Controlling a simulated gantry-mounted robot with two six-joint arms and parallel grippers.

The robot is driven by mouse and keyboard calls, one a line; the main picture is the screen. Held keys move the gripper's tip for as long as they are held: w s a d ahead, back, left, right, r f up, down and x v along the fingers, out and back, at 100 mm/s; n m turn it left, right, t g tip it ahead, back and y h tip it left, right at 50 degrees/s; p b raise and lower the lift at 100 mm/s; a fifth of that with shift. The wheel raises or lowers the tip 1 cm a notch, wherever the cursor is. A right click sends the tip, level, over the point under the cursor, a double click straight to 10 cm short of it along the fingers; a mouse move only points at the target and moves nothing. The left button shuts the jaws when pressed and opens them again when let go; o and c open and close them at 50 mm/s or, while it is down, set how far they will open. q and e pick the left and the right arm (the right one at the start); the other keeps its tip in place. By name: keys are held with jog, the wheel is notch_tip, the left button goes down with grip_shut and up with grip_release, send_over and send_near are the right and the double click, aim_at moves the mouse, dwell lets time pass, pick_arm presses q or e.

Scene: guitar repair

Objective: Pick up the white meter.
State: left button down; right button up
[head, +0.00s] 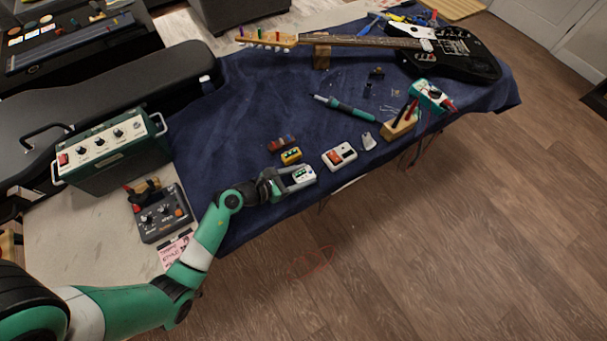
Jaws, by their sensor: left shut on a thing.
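The white meter (303,174), a small white box with a green patch on its face, is at the front edge of the blue cloth. My left gripper (291,180) reaches it from the left and is shut on it. The fingers cover part of its left side. I cannot tell whether it is lifted clear of the cloth. My right gripper is not in view.
A white box with an orange-red part (339,156) lies just right of the meter. A yellow box (291,156) and a brown-red block (282,143) lie behind it. A soldering-iron-like tool (346,108) and black guitar (455,55) lie farther back. Bare cloth (240,110) is behind left.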

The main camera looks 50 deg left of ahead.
aim_at(302, 176)
pick_arm(q)
jog(key=shift+r+p, duration=0.45)
jog(key=shift+r, duration=0.1)
notch_tip(302, 176, up, 3)
jog(key=shift+f+p, duration=0.1)
jog(key=shift+p, duration=1.15)
jog(key=s+d+r+p, duration=0.7)
jog(key=d+r+p, duration=0.2)
jog(key=d+p, duration=0.2)
jog(key=shift+s+d, duration=0.35)
jog(key=shift+s, duration=0.05)
